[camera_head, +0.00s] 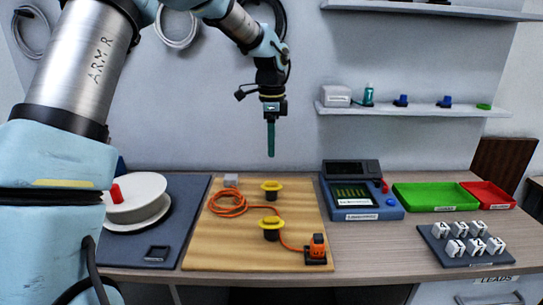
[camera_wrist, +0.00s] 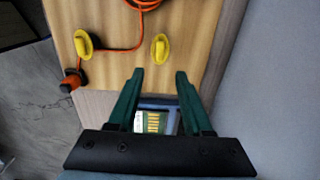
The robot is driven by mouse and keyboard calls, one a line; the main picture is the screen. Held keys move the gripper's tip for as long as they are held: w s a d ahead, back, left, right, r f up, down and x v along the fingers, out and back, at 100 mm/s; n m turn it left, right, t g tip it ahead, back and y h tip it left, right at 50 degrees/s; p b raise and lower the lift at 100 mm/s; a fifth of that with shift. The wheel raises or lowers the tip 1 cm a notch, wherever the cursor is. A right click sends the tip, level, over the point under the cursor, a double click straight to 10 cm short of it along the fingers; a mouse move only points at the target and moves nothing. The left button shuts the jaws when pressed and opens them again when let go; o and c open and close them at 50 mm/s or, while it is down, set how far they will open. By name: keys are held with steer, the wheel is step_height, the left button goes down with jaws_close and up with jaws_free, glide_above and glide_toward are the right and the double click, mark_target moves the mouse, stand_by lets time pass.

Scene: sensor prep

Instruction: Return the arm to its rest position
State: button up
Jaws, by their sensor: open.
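My gripper (camera_head: 271,150) hangs pointing down, high above the workbench and in front of the grey wall, in the head view. In the wrist view my gripper (camera_wrist: 159,74) has its two green fingers spread apart with nothing held between them. Beyond the fingers, part of the blue instrument (camera_wrist: 155,121) shows, far below on the bench. My arm reaches in from the upper left of the head view, bent at the elbow and clear of the bench.
A wooden board (camera_head: 215,255) bears two yellow-topped parts (camera_head: 271,187), an orange cable (camera_head: 228,208) and an orange connector (camera_head: 317,247). The blue instrument (camera_head: 393,213), green tray (camera_head: 437,207), red tray (camera_head: 510,202) and white blocks (camera_head: 476,229) stand right. A wall shelf (camera_head: 425,111) is right of my gripper.

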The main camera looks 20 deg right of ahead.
stand_by(0.4)
steer(key=s+a+f+n, duration=0.1)
steer(key=a+f+n, duration=0.1)
steer(key=a+n, duration=1.4)
steer(key=s+a+f+n, duration=0.1)
steer(key=s+a+n, duration=0.2)
steer(key=a, duration=0.7)
steer(key=s+a+f+n+t, duration=0.1)
steer(key=s+a+n, duration=0.2)
steer(key=s+a, duration=0.4)
steer(key=a, duration=0.3)
steer(key=shift+a+f+t, duration=0.25)
steer(key=shift+a+t, duration=0.05)
